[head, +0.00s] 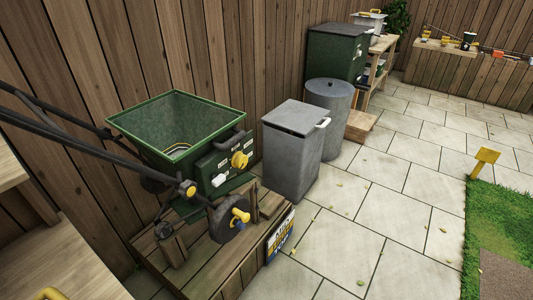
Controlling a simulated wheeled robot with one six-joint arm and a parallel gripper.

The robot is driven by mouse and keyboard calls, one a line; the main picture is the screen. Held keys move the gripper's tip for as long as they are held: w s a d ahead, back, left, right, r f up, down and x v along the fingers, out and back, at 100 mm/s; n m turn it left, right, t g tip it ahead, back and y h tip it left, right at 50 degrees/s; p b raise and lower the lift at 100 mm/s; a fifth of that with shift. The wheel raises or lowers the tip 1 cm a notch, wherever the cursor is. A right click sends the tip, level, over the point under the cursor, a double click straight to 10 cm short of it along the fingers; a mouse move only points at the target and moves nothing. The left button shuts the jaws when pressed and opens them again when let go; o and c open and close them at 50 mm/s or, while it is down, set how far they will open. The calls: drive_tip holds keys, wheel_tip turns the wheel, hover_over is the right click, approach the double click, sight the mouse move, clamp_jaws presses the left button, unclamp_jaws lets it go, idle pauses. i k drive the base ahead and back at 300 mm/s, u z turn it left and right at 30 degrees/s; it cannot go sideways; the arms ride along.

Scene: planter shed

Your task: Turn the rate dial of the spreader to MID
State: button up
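The spreader has an open green hopper (185,115) and stands on a wooden plank platform (205,268) at the left, against the fence. A white knob or lever (219,180) is at the panel's lower left. My gripper is not in view.
Dark push-handle bars (75,135) reach from the spreader to the left edge. A grey lidded bin (291,150) and a round grey bin (330,110) stand to its right. Wooden bench surfaces (55,260) fill the lower left. The paving (365,210) at centre right is clear.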

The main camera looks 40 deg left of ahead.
sight(239, 160)
drive_tip(key=u, duration=0.4)
drive_tip(key=i, duration=0.9)
drive_tip(key=u, duration=0.65)
